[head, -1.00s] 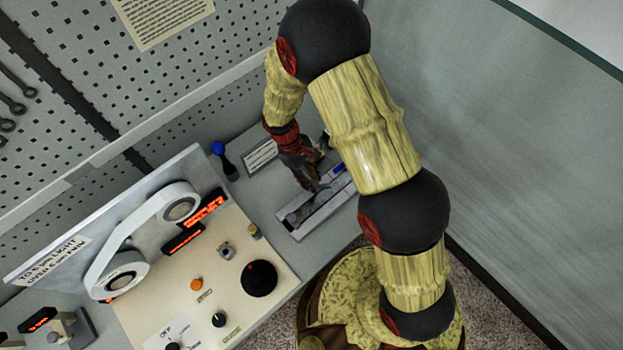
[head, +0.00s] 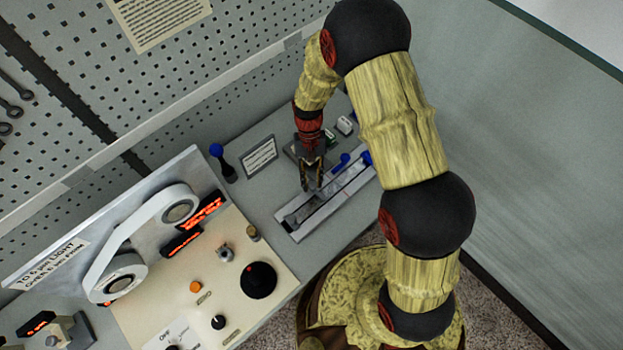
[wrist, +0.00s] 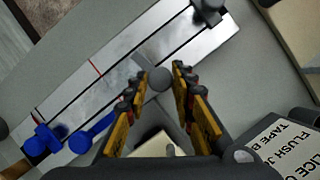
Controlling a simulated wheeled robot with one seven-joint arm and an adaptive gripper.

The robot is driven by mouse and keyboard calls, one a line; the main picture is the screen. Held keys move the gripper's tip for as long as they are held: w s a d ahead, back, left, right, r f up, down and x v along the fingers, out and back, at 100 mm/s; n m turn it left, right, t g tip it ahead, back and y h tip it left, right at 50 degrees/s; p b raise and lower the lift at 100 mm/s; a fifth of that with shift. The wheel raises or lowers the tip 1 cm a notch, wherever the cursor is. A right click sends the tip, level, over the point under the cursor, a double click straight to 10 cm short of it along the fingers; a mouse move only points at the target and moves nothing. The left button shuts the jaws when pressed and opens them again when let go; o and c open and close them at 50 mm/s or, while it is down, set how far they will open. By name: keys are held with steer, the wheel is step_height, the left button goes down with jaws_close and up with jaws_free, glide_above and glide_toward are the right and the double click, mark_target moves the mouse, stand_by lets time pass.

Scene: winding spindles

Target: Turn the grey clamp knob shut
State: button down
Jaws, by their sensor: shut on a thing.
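The grey clamp knob (wrist: 160,78) shows in the wrist view as a small round grey top between my fingertips, over the near edge of a pale metal splicing block (wrist: 110,85). My gripper (wrist: 161,80) is shut on this knob, one yellow-and-black finger on each side. In the head view my gripper (head: 312,184) points down at the block (head: 293,228), and the fingers hide the knob there. How far the knob is turned cannot be told.
Blue-handled parts (wrist: 92,134) sit at the block's left end in the wrist view. A dark fitting (wrist: 208,10) stands at its other end. A printed card (head: 261,155) and a blue-topped post (head: 217,151) stand nearby. The control panel (head: 225,290) lies left.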

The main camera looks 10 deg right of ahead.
steer(key=shift+m+y, duration=0.3)
steer(key=shift+m, duration=0.5)
steer(key=c, duration=1.6)
jaws_free()
steer(key=shift+o, duration=0.5)
steer(key=v, duration=1.2)
steer(key=shift+s+d, duration=0.1)
